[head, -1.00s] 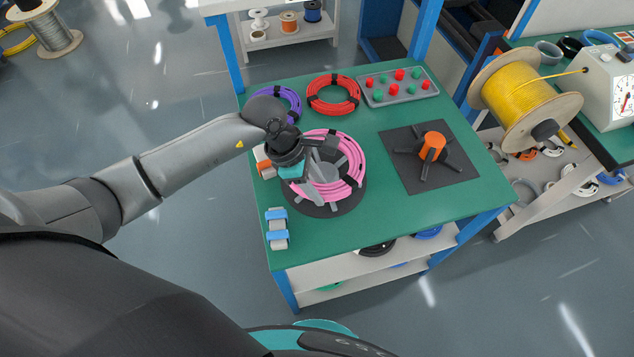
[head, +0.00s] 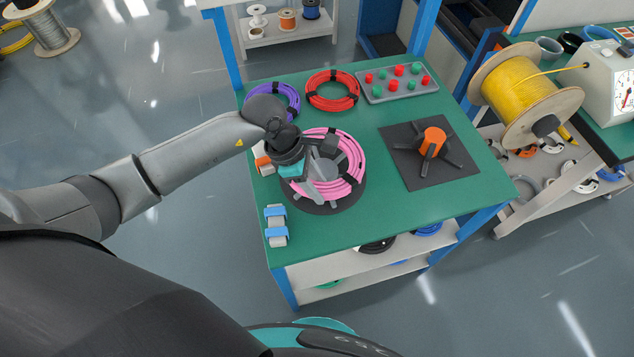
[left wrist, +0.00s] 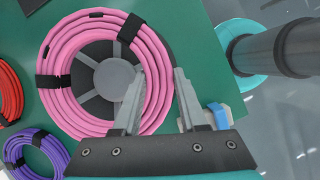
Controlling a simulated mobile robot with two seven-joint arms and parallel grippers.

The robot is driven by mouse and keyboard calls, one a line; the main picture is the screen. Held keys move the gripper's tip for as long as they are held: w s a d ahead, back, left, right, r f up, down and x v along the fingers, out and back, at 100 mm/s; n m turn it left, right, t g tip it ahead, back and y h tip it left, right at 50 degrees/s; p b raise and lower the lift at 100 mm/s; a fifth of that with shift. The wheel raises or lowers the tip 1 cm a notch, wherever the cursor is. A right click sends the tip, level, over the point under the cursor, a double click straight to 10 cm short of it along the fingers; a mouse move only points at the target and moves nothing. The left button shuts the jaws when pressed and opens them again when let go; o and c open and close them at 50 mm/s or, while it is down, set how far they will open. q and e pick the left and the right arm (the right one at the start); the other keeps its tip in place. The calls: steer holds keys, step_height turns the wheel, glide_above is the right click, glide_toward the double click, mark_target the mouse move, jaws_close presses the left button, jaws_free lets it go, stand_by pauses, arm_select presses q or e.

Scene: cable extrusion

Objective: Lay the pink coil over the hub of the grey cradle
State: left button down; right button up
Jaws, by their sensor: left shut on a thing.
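The pink coil (head: 356,165), bound with black straps, lies around the hub of the grey cradle (head: 332,208), a round dark base with spokes. In the left wrist view the cradle's grey hub (left wrist: 114,78) shows inside the ring of the pink coil (left wrist: 58,100). I cannot tell whether the coil rests fully on the spokes. My left gripper (head: 318,182) is at the coil's near left side, its fingers shut on the coil's strands; it also shows in the left wrist view (left wrist: 160,85). My right gripper is not in view.
A cradle with an orange hub (head: 432,142) stands on a dark square to the right. A purple coil (head: 291,97), a red coil (head: 350,91) and a tray of red and green pieces (head: 372,96) are behind. Grey-blue clamps (head: 277,226) lie at the front left.

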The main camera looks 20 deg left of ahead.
arm_select(q)
steer(key=shift+f, duration=0.1)
steer(key=shift+f+b, duration=0.85)
steer(key=shift+b, duration=0.05)
steer(key=shift+f+b, duration=0.45)
stand_by(0.3)
steer(key=shift+c, duration=1.8)
jaws_free()
step_height(320, 180, up, 8)
steer(key=p, duration=0.6)
steer(key=shift+f, duration=0.1)
